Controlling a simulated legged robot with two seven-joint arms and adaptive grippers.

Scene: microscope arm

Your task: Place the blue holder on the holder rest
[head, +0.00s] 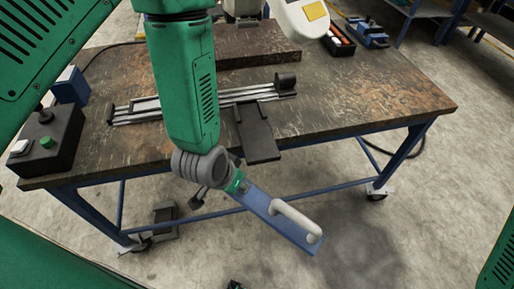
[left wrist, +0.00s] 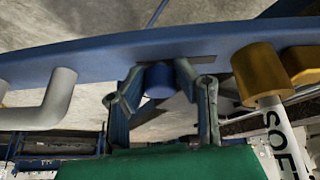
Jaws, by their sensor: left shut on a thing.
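The blue holder (head: 283,222) is a long blue bar with a white handle (head: 297,222). It hangs tilted in the air in front of the table, its far end pointing down and right. My left gripper (head: 236,184) is at its upper end. In the left wrist view my left gripper (left wrist: 160,95) is shut on a blue knob of the holder (left wrist: 110,58), one finger on each side. A dark flat plate (head: 257,135) juts from the rail toward the table's front edge; it may be the holder rest, but I cannot tell for sure. My right gripper is not clearly seen.
The worn table (head: 370,95) has a metal rail (head: 200,103) across it. A black control box (head: 45,143) with a green button stands at the left. A dark tray (head: 338,38) and blue tool (head: 368,32) lie at the back right. The table's right side is clear.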

